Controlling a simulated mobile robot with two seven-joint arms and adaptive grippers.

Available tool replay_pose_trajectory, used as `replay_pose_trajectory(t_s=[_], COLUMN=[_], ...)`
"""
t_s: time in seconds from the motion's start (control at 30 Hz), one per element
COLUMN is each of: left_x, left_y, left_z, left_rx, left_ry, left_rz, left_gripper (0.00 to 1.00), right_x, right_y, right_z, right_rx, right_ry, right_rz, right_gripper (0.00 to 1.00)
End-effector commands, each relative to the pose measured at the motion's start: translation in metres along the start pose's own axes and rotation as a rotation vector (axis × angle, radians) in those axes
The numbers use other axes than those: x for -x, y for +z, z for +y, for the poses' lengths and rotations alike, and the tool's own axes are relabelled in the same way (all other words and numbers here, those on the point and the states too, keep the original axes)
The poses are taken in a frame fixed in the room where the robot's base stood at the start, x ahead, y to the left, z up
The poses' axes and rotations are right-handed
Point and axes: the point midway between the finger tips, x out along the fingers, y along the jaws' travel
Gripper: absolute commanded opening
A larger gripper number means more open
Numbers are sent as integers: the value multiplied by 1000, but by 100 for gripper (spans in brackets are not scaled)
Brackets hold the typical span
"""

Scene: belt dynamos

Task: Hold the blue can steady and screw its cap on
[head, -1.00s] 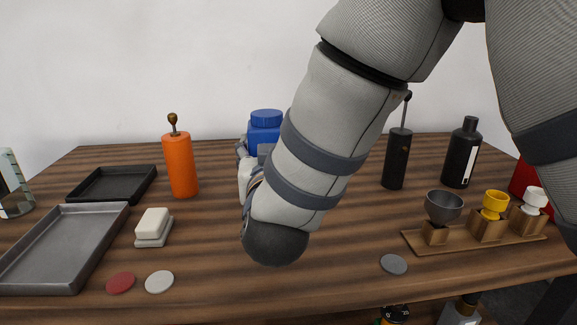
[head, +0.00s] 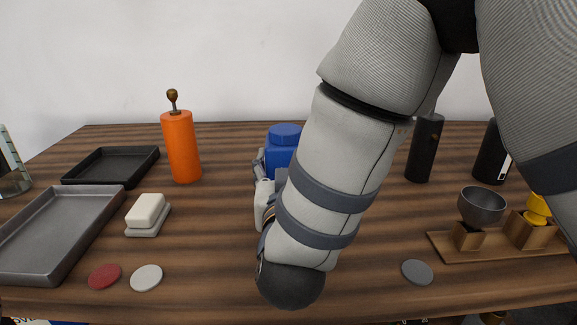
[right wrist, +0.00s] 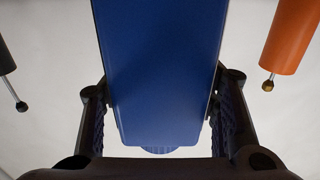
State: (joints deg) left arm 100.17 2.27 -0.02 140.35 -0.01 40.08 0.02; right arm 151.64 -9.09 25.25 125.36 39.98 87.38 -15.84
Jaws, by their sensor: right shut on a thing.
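The blue can (head: 280,156) stands upright in the middle of the head view, partly hidden behind my right forearm. Its blue cap (head: 285,132) sits on top; how tightly it is seated I cannot tell. My right gripper (right wrist: 160,112) is shut on the blue can, with a finger on each side of it in the right wrist view. There the can (right wrist: 162,60) fills the middle, and the cap (right wrist: 160,150) peeks out below it. Whether the can's base touches the table is hidden. My left gripper is not in view.
An orange mill (head: 181,148) stands left of the can, with a black tray (head: 112,180), a grey tray (head: 72,250) and a white block (head: 147,211) nearby. Right stand a black mill (head: 425,150), a black bottle (head: 491,155) and a wooden cup stand (head: 470,255). Flat discs lie in front.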

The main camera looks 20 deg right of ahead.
Motion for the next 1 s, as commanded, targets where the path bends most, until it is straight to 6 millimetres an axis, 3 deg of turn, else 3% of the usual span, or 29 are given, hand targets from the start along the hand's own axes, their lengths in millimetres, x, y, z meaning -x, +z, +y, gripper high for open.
replay_pose_trajectory(t_s=[0.37, 0.4, 0.47, 0.83, 1.0], left_x=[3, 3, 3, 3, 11], left_y=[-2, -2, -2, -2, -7], left_z=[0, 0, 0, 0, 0], left_rx=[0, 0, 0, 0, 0], left_ry=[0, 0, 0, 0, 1], left_rz=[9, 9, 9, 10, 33], left_gripper=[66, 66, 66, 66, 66], right_x=[1, 1, 1, 1, 34], right_y=[-2, -1, -1, -6, -8], right_z=[0, 0, 0, 1, 0], right_rx=[-1, 0, -1, -2, 2], right_ry=[0, 0, 0, 1, -4], right_rz=[7, 4, 4, 6, 7], right_gripper=[0, 64, 75, 75, 75])
